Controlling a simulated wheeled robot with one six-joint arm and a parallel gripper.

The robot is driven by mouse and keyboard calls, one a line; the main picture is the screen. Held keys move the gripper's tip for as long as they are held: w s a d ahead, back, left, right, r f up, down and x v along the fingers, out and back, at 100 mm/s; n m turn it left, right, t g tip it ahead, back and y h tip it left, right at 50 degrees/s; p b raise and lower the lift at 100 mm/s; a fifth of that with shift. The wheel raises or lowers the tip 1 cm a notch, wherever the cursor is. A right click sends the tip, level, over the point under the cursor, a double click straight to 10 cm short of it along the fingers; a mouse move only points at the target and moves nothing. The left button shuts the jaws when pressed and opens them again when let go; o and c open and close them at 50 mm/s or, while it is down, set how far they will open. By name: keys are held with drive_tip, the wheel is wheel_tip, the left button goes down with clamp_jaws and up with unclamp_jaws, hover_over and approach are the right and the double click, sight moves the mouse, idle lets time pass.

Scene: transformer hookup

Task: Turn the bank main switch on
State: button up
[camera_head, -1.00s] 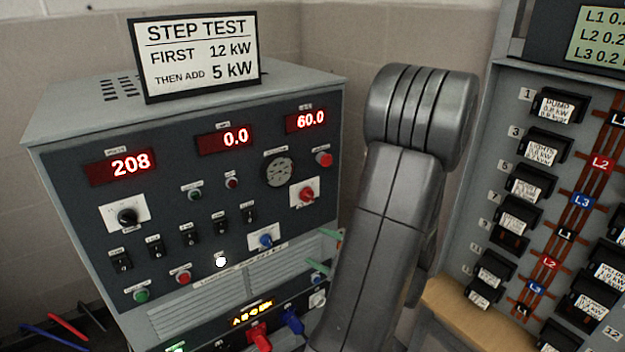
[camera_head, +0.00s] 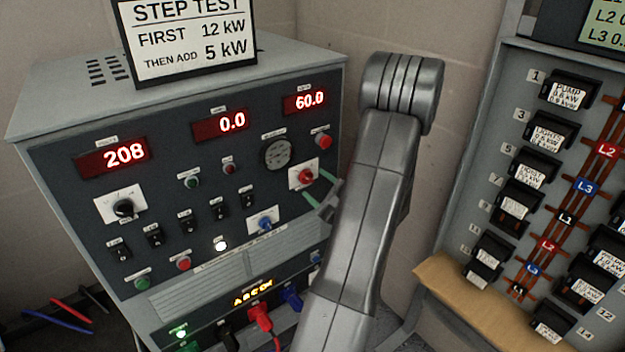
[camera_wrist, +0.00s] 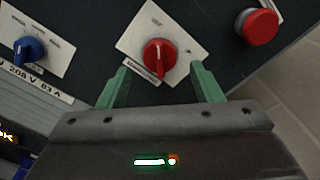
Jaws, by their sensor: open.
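A red rotary switch (camera_head: 305,176) sits on a white plate on the right of the dark test panel. It is likely the bank main switch, but its small label is not readable. It also shows in the wrist view (camera_wrist: 158,55), its pointer ridge running roughly up and down in the picture. My gripper (camera_head: 319,187) is just right of and below this switch in the head view. In the wrist view my gripper's green fingers (camera_wrist: 158,78) are apart, one on each side of the switch's lower part, with nothing held. Contact is not visible.
A red mushroom button (camera_wrist: 257,26) is close on the right in the wrist view. A blue rotary switch (camera_wrist: 30,48) is to the left. The panel displays (camera_head: 112,157) read 208, 0.0 and 60.0. A breaker panel (camera_head: 515,70) stands at the right.

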sight(307, 178)
drive_tip(key=shift+x, duration=1.4)
drive_tip(key=shift+c, duration=0.5)
drive_tip(key=c, duration=0.8)
drive_tip(key=shift+c, duration=0.2)
